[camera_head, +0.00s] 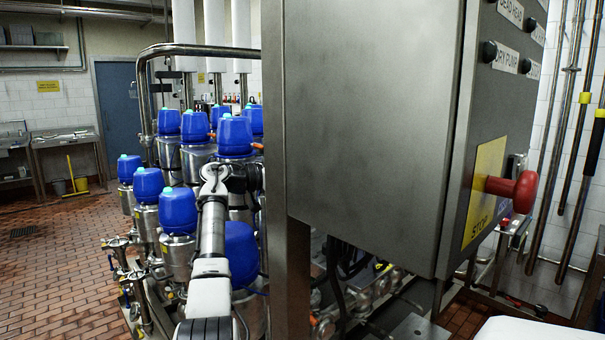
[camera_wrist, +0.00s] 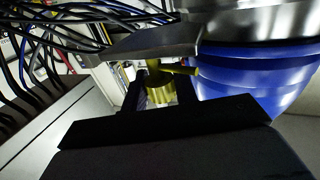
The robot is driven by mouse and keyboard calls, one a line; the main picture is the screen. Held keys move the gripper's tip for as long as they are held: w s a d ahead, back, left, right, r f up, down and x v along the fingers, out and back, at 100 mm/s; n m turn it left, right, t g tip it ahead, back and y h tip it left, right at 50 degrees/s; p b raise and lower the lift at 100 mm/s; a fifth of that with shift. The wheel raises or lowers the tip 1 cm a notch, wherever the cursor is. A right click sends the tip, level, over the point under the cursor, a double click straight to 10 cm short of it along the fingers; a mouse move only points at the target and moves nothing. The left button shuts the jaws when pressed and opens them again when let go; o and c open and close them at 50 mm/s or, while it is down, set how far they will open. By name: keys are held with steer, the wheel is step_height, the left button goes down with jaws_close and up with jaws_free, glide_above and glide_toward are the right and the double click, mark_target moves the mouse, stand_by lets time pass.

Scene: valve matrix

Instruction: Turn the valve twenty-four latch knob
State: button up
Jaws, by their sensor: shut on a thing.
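A yellow-brass latch knob (camera_wrist: 159,86) with a short side handle shows in the middle of the wrist view, just under a grey metal bracket (camera_wrist: 140,44). My gripper (camera_wrist: 162,92) is shut on the knob, with one dark finger on each side of it. A blue valve cap (camera_wrist: 250,80) is close on the right of the fingers. I cannot read any number on the valve. In the head view my arm reaches in among the blue-capped valves, and its far end passes behind the steel cabinet. The knob is hidden there.
A large steel control cabinet (camera_head: 365,130) with a red stop button (camera_head: 512,190) stands close on the right of my arm. Several blue-capped valves (camera_head: 178,210) crowd the left. Black cables (camera_wrist: 70,22) hang near the gripper. The tiled floor (camera_head: 55,255) at left is open.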

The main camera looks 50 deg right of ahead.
steer(key=shift+w+a+r+g, duration=0.1)
steer(key=shift+w+r+g, duration=0.15)
steer(key=shift+r+g, duration=0.05)
steer(key=shift+s+f+m+g+y, duration=0.2)
steer(key=shift+m+g+y, duration=0.1)
steer(key=shift+m, duration=0.1)
steer(key=o, duration=0.9)
steer(key=shift+o, duration=0.2)
steer(key=shift+f, duration=0.1)
